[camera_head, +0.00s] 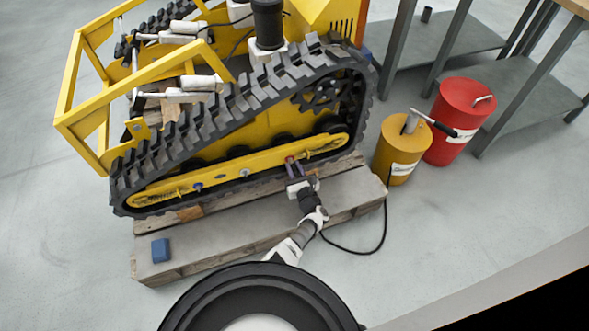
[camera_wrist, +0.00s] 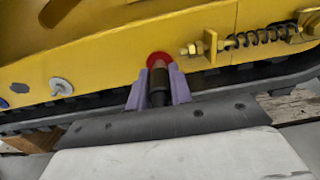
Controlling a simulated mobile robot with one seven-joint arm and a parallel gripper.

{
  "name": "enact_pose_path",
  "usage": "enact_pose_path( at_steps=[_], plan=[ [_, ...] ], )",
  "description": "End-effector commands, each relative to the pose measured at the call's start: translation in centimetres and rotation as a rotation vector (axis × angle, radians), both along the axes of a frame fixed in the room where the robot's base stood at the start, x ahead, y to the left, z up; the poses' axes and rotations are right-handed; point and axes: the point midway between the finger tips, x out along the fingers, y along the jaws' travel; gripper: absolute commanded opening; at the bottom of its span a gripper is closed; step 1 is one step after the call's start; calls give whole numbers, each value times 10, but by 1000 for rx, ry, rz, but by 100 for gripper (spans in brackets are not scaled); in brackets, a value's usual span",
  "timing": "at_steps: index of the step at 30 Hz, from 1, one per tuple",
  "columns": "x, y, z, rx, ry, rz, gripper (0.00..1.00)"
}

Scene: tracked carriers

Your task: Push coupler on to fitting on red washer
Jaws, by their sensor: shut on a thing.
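The red washer (camera_wrist: 153,58) sits on the yellow track frame (camera_wrist: 100,50) in the wrist view. My gripper (camera_wrist: 159,80) has its purple fingers closed on both sides of the dark, cylindrical coupler (camera_wrist: 158,92). The coupler points at the red washer, and its brownish front end overlaps the washer in the picture. The fitting on the washer is hidden behind it, so I cannot tell whether they touch. In the head view my gripper (camera_head: 293,166) is at the lower track frame, above the plank.
A bolt with a spring (camera_wrist: 250,40) lies right of the washer. A grey fitting (camera_wrist: 61,86) sits to the left. A black hose (camera_head: 386,215) loops by the yellow drum (camera_head: 399,150), beside a red drum (camera_head: 460,115). A blue block (camera_head: 160,250) lies on the plank (camera_head: 215,236).

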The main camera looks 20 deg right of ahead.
Motion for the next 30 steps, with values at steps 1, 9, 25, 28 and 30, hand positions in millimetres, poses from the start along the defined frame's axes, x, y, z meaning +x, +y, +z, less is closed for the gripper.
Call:
enact_pose_path(
  at_steps=[1, 9, 25, 28, 30],
  plan=[
    [1, 0, 0, 0, -1, 0, 0],
    [5, 0, 1, 0, -1, 1, 35],
    [4, -3, 0, 1, 0, -8, 46],
    [4, -4, 0, 1, 0, -10, 46],
    [3, -5, 0, 1, 0, -10, 46]
  ],
)
